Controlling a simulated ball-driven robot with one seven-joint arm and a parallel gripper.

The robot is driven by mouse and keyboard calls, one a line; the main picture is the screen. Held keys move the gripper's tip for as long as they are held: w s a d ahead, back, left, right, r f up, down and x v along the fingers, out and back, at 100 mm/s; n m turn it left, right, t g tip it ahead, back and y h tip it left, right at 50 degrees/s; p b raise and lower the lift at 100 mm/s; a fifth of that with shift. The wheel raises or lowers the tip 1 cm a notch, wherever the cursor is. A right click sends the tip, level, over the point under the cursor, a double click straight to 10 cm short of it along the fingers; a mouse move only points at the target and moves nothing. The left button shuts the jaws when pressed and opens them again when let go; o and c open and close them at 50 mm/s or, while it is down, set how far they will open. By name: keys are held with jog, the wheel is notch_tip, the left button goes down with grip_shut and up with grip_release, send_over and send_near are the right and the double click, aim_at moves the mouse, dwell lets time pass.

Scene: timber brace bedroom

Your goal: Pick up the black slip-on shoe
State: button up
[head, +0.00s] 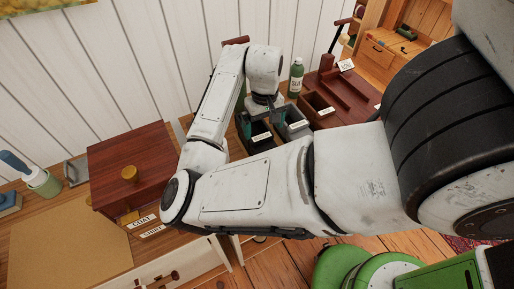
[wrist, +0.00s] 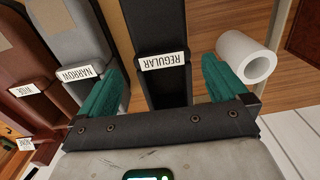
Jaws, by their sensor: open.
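My gripper (head: 262,119) is open above the black bin (head: 259,143) on the wooden table in the head view. In the wrist view its two teal fingers (wrist: 160,82) stand wide apart, with the black bin (wrist: 175,88) labelled REGULAR between them and nothing gripped. I cannot make out the black slip-on shoe for certain. The inside of the black bin is dark, and my arm and gripper hide part of it in the head view.
A grey bin (wrist: 98,92) labelled NARROW and a brown bin (wrist: 52,103) labelled WIDE stand left of the black bin in the wrist view. A white roll (wrist: 235,55) lies close to the right finger. A green bottle (head: 296,75) stands behind the bins.

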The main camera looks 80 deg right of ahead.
aim_at(263, 139)
notch_tip(263, 139, down, 9)
jog(key=shift+a+p, duration=0.1)
jog(key=shift+p, duration=0.5)
jog(key=c, duration=1)
